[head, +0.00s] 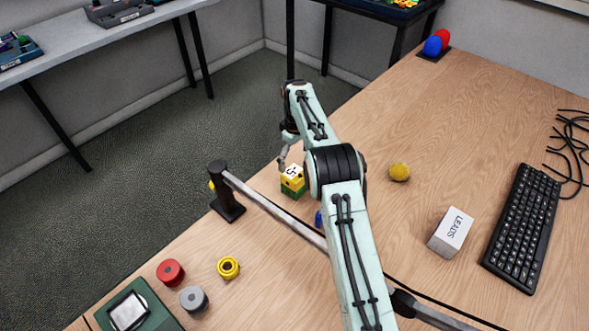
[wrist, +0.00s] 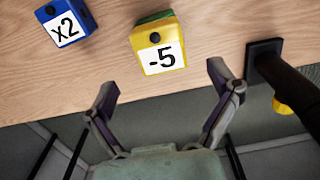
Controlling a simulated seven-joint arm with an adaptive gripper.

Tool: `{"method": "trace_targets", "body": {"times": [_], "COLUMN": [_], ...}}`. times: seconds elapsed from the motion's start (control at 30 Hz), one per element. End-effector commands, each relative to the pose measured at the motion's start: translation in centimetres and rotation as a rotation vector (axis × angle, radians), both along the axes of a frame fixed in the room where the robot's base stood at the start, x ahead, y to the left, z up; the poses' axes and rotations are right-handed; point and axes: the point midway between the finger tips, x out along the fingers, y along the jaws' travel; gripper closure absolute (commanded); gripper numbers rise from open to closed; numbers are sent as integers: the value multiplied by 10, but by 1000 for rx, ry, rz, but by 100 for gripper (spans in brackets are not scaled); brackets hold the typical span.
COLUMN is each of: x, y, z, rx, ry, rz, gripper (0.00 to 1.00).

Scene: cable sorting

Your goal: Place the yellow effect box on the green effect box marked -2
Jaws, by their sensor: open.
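A yellow effect box (head: 293,174) with a white label sits on top of a green effect box (head: 292,191) near the table's edge in the head view. In the wrist view the yellow box (wrist: 143,40) reads -5, and a strip of the green box (wrist: 154,17) shows behind it. The mark on the green box is hidden. My gripper (wrist: 162,80) is open and empty, with its fingers apart and clear of the yellow box. In the head view my gripper (head: 284,156) is beside the stack, partly hidden by my arm.
A blue box marked x2 (wrist: 50,13) is near the stack. A black post (head: 226,195) with a rail stands close by. Yellow (head: 228,267), red (head: 170,272) and grey (head: 193,299) spools lie at lower left. A LEADS box (head: 451,232) and keyboard (head: 522,228) are right.

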Motion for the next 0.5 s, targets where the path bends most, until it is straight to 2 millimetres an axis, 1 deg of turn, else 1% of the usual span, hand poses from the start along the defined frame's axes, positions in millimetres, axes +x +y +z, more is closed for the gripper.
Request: {"method": "trace_targets", "body": {"times": [0.03,0.1,0.2,0.33,0.5], "x": [1,1,1,0,-1], "y": [0,0,0,0,0], "z": [13,29,46,61,67], "rx": [0,0,1,1,1], "ry": [-4,-4,-4,-2,-1], "rz": [-1,-1,-1,0,-1], "gripper": [11,11,11,11,11]}}
